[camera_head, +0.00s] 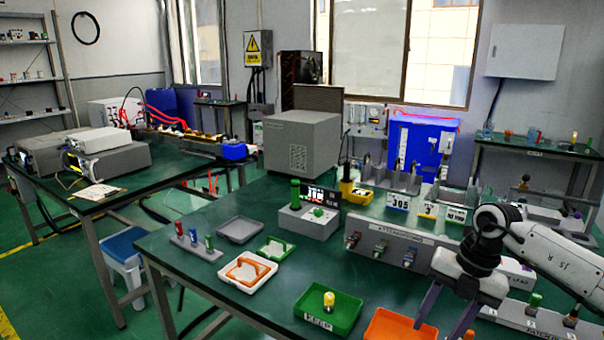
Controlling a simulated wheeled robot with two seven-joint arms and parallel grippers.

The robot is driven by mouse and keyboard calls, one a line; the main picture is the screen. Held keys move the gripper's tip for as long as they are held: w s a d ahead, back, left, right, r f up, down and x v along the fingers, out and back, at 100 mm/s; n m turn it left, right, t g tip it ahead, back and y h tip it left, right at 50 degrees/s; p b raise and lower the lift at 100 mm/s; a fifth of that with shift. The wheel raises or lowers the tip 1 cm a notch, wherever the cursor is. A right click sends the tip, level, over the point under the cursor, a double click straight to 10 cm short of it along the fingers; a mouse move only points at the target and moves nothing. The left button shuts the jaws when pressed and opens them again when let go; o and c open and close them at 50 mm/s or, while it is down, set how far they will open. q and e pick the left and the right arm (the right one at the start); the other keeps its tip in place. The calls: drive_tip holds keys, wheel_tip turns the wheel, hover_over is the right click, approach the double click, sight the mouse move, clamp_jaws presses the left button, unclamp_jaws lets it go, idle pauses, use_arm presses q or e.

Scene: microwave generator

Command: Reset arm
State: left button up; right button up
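My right arm comes in from the right, and its gripper (437,328) points down at the front right of the green table (185,275). Its two dark fingers are spread apart, with nothing visible between them. The left fingertip is close to the right edge of an orange tray (385,328); I cannot tell whether they touch. My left arm and gripper are not in view.
A green tray (312,318) holds a yellow-topped piece (329,300). A white tray (243,284) holds an orange part. A grey box with a green cylinder (295,195) stands behind. A labelled connector panel (400,245) lies beside my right arm.

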drive_tip(key=s+a+f+n+y, duration=0.1)
drive_tip(key=s+a+f+y, duration=0.15)
drive_tip(key=a, duration=0.55)
drive_tip(key=s+a+f+n+y, duration=0.1)
drive_tip(key=s+a+f+y, duration=0.2)
drive_tip(key=a, duration=0.6)
drive_tip(key=s+a+r+m+t+y, duration=0.2)
drive_tip(key=a+r+m+t+y, duration=0.1)
drive_tip(key=a+y, duration=0.25)
drive_tip(key=s+a+r+m+t+y, duration=0.1)
drive_tip(key=a+r+m+t+y, duration=0.2)
drive_tip(key=a, duration=0.4)
drive_tip(key=s+d+f+m+t+h, duration=0.1)
drive_tip(key=d+f+m+t+h, duration=0.85)
drive_tip(key=m, duration=0.75)
drive_tip(key=s+d+f+m+g+h, duration=0.2)
drive_tip(key=s+d+f, duration=0.3)
drive_tip(key=s+f, duration=0.3)
drive_tip(key=s+d+f+m+g+h, duration=0.3)
drive_tip(key=s+d+f+m+g, duration=0.2)
drive_tip(key=s+f, duration=0.3)
drive_tip(key=shift+s+d+f, duration=0.15)
drive_tip(key=shift+s+f, duration=0.15)
drive_tip(key=shift+s, duration=0.95)
